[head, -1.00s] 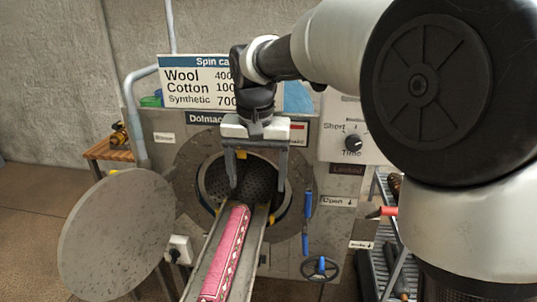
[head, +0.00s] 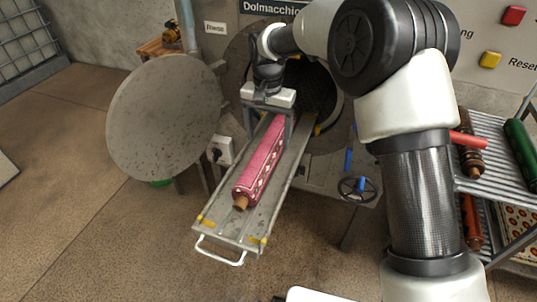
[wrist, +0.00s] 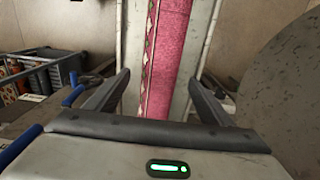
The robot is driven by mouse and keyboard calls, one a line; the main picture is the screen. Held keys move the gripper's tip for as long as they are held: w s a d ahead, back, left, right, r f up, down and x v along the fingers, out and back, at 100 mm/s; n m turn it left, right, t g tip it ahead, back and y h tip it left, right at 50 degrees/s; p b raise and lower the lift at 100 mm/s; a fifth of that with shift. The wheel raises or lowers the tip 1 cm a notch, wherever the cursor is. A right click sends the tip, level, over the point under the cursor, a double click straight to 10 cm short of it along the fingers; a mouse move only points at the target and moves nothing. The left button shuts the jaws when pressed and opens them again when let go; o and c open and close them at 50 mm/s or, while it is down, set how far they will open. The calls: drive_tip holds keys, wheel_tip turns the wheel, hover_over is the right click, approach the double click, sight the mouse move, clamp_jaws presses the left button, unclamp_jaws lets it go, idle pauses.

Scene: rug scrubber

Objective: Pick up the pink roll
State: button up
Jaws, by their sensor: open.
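The pink roll (head: 262,165) lies lengthwise on a narrow metal tray (head: 226,222) that slopes out of the round machine opening. A brown core end sticks out at its near end. My gripper (head: 268,140) is open over the far part of the roll, with its fingers pointing down. In the wrist view the roll (wrist: 165,60) runs between the two open fingers (wrist: 157,95), which do not appear to touch it. Whether the fingertips reach down beside the roll cannot be told.
The round machine door (head: 165,118) stands open at left of the tray. A handwheel (head: 357,189) and blue handles (head: 348,160) are at right. A metal rack (head: 490,150) with other rolls stands far right. The floor before the tray is clear.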

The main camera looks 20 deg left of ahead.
sight(268, 143)
drive_tip(key=shift+w+f+b, duration=0.15)
drive_tip(key=shift+f+b, duration=0.5)
drive_tip(key=shift+f, duration=2.5)
drive_tip(key=shift+c, duration=0.3)
drive_tip(key=shift+r, duration=0.1)
drive_tip(key=c, duration=1.7)
